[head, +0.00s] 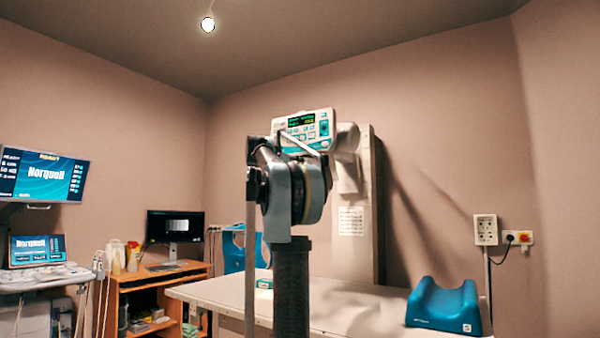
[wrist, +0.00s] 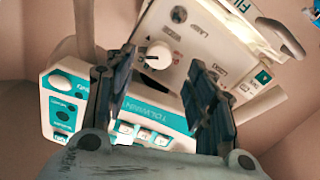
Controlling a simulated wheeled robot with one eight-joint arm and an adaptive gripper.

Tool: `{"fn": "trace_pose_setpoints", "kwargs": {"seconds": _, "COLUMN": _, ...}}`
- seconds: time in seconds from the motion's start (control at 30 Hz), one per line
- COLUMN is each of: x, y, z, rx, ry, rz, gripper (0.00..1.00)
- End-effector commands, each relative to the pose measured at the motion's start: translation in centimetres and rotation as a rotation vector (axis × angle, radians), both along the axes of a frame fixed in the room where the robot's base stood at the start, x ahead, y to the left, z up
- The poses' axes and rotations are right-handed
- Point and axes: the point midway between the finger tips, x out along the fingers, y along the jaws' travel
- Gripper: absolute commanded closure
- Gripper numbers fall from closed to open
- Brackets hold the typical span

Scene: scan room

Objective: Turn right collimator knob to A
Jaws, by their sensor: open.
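The collimator panel (head: 309,127) is a white and teal control face with a lit display, high in the middle of the head view. Its lower part is partly hidden by my arm. In the wrist view the panel looks tilted, with a round white knob (wrist: 158,55) on its light grey face. My gripper (wrist: 162,60) is open, with its two dark fingers on either side of the knob in the picture. I see no contact, and the depth gap is unclear. The knob's pointer and the letter A cannot be read. Whether this is the right knob cannot be told.
A white table (head: 225,292) spans the lower middle, with a blue cushion (head: 444,306) at its right end. A wooden desk (head: 150,281) with a monitor (head: 174,226) stands at the left. A wall outlet (head: 485,230) is on the right. Panel edges and rails lie close around my fingers.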

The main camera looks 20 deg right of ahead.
Motion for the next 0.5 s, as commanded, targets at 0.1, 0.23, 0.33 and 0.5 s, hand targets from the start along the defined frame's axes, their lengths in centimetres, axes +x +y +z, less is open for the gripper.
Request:
{"fn": "trace_pose_setpoints", "kwargs": {"seconds": 0.1, "x": 1.2, "y": -1.8, "z": 0.0, "rx": 0.0, "ry": 0.0, "rz": -0.003, "gripper": 0.5}}
{"fn": "trace_pose_setpoints", "kwargs": {"seconds": 0.23, "x": 2.3, "y": -3.3, "z": 0.0, "rx": 0.0, "ry": 0.0, "rz": -0.001, "gripper": 0.5}}
{"fn": "trace_pose_setpoints", "kwargs": {"seconds": 0.33, "x": 2.9, "y": -4.1, "z": 0.0, "rx": 0.0, "ry": 0.0, "rz": -0.002, "gripper": 0.5}}
{"fn": "trace_pose_setpoints", "kwargs": {"seconds": 0.5, "x": 3.4, "y": -4.8, "z": 0.0, "rx": 0.0, "ry": 0.0, "rz": 0.0, "gripper": 0.5}}
